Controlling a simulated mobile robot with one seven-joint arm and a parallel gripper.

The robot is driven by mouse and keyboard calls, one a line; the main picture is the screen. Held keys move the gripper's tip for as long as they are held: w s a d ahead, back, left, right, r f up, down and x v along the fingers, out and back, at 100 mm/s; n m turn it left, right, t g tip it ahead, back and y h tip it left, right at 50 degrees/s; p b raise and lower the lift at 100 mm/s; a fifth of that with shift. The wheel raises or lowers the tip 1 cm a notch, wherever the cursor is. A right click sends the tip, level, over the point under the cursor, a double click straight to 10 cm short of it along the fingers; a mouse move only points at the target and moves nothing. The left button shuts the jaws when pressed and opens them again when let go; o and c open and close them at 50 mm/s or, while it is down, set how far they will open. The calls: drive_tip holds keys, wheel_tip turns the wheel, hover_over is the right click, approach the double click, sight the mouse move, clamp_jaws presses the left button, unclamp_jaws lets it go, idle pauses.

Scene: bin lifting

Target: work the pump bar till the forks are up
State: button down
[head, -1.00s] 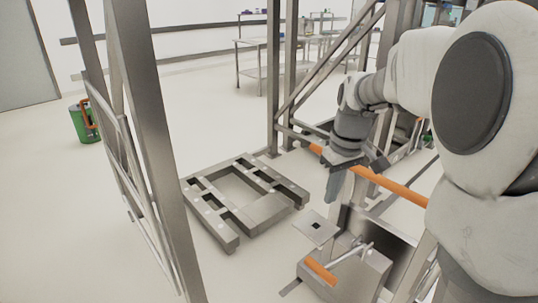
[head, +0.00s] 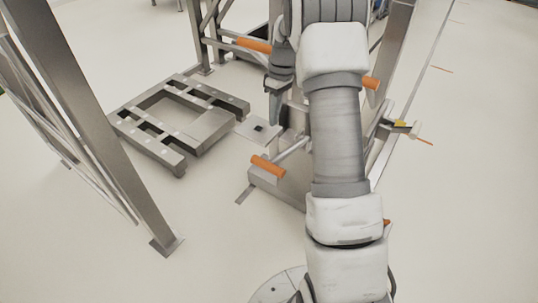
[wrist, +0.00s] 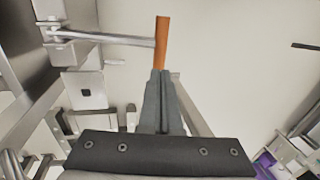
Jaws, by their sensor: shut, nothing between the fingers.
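The pump bar (head: 290,151) is a metal rod with an orange grip (head: 268,166), sticking out from the grey pump box beside the forks. In the wrist view the orange grip (wrist: 162,42) stands straight ahead of the fingertips, its rod running left. My gripper (head: 276,120) points down behind the grip in the head view. In the wrist view my gripper (wrist: 159,72) is shut and empty, its tips close to the grip's lower end; I cannot tell whether they touch. The forks (head: 180,120), a grey metal frame, lie low at the floor.
A longer orange bar (head: 255,45) crosses behind my arm to its right end. Grey uprights (head: 90,120) stand at the left, with more framework behind my gripper. A square plate with a dark hole (head: 258,130) lies between forks and pump box. The floor in front is clear.

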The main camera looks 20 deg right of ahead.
sight(268, 162)
drive_tip(key=shift+f, duration=0.1)
drive_tip(key=f+b, duration=0.1)
drive_tip(key=f, duration=0.3)
drive_tip(key=s+a+f+b, duration=0.1)
drive_tip(key=f, duration=0.4)
drive_tip(key=a+f+b, duration=0.1)
drive_tip(key=f+b, duration=0.1)
drive_tip(key=f, duration=0.2)
drive_tip(key=shift+s+a+f, duration=0.15)
drive_tip(key=shift+s+f, duration=0.1)
drive_tip(key=shift+s, duration=0.05)
drive_tip(key=shift+f, duration=0.15)
